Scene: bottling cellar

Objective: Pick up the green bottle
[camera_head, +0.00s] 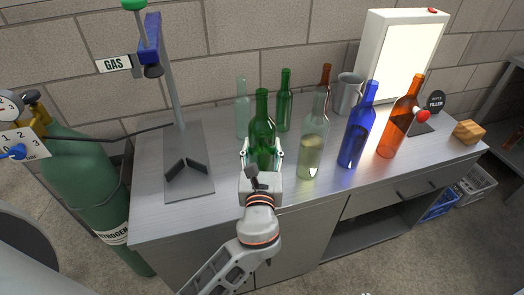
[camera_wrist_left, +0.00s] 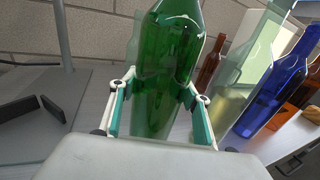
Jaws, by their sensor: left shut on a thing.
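A dark green bottle (camera_head: 262,120) stands upright between the fingers of my left gripper (camera_head: 262,152), near the front of the steel bench, left of centre. In the left wrist view the same bottle (camera_wrist_left: 170,55) fills the space between the two teal finger pads, and my left gripper (camera_wrist_left: 158,95) is shut on it around its body. The gripper hides its base, so I cannot tell if it touches the bench. A second green bottle (camera_head: 285,100) stands apart, farther back. My right gripper is not in view.
Close on the right stand a clear bottle with pale liquid (camera_head: 311,150), a blue bottle (camera_head: 355,135) and an orange bottle (camera_head: 399,125). Behind are a pale clear bottle (camera_head: 242,110), a brown bottle (camera_head: 325,77) and a metal jug (camera_head: 349,95). A gas stand (camera_head: 188,180) is left.

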